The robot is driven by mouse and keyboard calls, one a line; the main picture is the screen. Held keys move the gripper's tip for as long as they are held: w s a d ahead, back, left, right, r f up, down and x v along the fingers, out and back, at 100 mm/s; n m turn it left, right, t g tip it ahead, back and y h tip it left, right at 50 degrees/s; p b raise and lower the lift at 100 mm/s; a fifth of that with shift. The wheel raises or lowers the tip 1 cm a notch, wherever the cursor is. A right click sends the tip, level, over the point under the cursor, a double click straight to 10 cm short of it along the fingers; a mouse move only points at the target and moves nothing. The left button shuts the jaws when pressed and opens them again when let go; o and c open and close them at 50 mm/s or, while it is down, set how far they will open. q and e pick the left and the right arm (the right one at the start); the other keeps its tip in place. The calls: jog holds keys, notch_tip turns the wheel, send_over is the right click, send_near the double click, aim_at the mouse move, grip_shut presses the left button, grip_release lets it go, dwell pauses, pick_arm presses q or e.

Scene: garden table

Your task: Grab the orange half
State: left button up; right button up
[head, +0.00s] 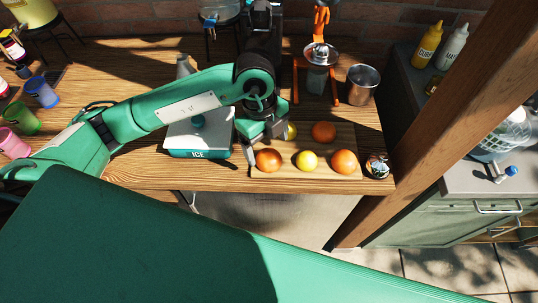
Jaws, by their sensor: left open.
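Three orange fruits sit on a wooden board (327,148) at the table's right: one at the front left (268,161), one at the front right (345,162) and one behind (323,131). I cannot tell from this view whether any is a cut half. A yellow fruit (307,161) lies between the front two, and another yellow fruit (290,131) is partly hidden behind my gripper. My left gripper (266,146) is open, over and just behind the front left orange fruit, with one finger down by its left side. Contact cannot be told. My right gripper is not in view.
A white and teal box marked ICE (202,154) stands just left of the gripper. An orange juicer press (320,55) and a metal cup (361,85) stand behind the board. A small patterned can (377,166) is at the right, near a wooden post (440,120).

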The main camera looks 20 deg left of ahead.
aim_at(269, 154)
pick_arm(q)
jog(key=shift+s+d+f+p, duration=0.1)
jog(key=shift+f+p, duration=0.15)
jog(key=shift+f, duration=0.7)
jog(key=shift+s+d+f+p, duration=0.1)
jog(key=shift+f+p, duration=0.1)
jog(key=shift+f, duration=0.75)
jog(key=c, duration=1.1)
jog(key=shift+r, duration=0.1)
